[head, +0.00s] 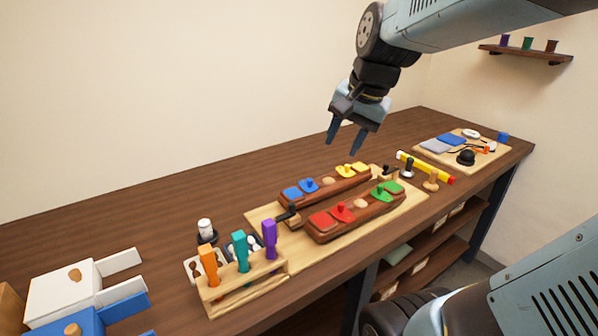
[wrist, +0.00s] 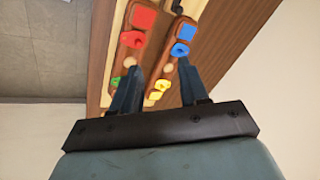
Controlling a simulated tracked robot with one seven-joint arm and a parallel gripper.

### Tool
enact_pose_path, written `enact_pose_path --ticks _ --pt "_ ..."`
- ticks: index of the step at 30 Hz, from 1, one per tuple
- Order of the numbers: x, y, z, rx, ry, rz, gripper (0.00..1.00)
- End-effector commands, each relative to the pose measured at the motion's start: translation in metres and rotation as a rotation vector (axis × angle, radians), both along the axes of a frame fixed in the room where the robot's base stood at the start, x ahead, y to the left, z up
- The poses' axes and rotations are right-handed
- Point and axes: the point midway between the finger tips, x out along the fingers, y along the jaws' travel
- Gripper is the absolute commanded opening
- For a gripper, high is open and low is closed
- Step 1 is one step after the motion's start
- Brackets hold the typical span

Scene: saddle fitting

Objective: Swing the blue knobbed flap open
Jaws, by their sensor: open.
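The blue knobbed flap (head: 309,184) sits at the left end of the rear wooden block (head: 335,188), right beside a flat blue square (head: 291,193). In the wrist view the blue flap (wrist: 180,49) lies just beyond the tip of the right-hand finger. My gripper (head: 343,144) is open and empty, raised well above the blocks with its fingers pointing down. It also shows in the wrist view (wrist: 160,68), its two fingers apart. I cannot tell whether the flap is fully closed.
The front block (head: 355,218) carries red and green flaps; a yellow flap (head: 344,171) shares the rear block. A rack with orange, teal and purple handles (head: 245,280) stands at front left. A yellow-red bar (head: 426,167) lies to the right. Air around my gripper is clear.

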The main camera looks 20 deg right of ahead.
Motion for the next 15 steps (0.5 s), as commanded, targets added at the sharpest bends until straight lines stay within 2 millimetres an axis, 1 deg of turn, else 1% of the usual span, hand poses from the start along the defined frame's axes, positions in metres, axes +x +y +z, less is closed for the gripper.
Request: enact_pose_path --ticks 1,3,8,12,15 --pt "0.014 -0.002 -0.004 0.045 0.034 -0.08 0.44" --pt "0.032 -0.005 -0.008 0.111 0.077 -0.204 0.44" --pt "0.073 -0.015 -0.022 0.252 0.184 -0.494 0.44" --pt "0.109 -0.025 -0.039 0.361 0.279 -0.75 0.44" --pt "0.131 -0.033 -0.052 0.423 0.342 -0.918 0.44"
